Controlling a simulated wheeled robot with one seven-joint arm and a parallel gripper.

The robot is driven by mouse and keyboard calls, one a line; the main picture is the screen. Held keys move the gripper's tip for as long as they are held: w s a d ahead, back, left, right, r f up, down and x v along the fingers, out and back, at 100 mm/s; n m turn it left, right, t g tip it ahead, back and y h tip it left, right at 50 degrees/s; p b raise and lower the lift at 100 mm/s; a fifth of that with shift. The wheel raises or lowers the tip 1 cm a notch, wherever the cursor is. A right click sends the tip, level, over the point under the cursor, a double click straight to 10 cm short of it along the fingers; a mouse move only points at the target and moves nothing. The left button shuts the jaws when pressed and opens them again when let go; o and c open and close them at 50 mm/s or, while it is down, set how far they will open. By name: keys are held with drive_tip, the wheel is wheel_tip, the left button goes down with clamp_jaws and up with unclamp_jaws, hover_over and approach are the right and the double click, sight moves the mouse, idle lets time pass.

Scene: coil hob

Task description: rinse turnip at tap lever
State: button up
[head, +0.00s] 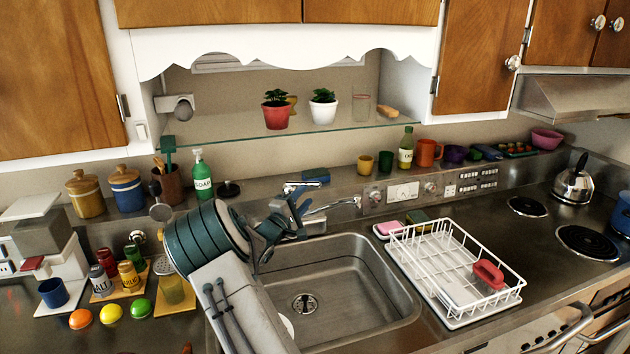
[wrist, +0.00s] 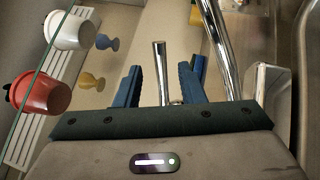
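My gripper (head: 292,208) is at the tap behind the sink, with its dark blue fingers spread. In the wrist view my gripper (wrist: 160,88) is open, and the upright chrome tap lever (wrist: 160,70) shows between its fingers, with a gap on each side. The chrome tap spout (head: 335,206) reaches right over the back of the sink; it also passes right of the fingers in the wrist view (wrist: 215,45). No turnip can be made out. A pale round thing (head: 287,325) in the sink is mostly hidden by my arm, and I cannot tell what it is.
The steel sink (head: 345,270) otherwise looks empty around its drain. A white dish rack (head: 450,265) holding a red item stands to the right. A soap bottle (head: 201,175) and jars stand behind on the left. A glass shelf (head: 230,128) with potted plants is above.

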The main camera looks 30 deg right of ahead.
sight(314, 186)
drive_tip(key=p+x, duration=0.2)
drive_tip(key=x, duration=0.5)
drive_tip(key=shift+w+d+r, duration=0.1)
clamp_jaws()
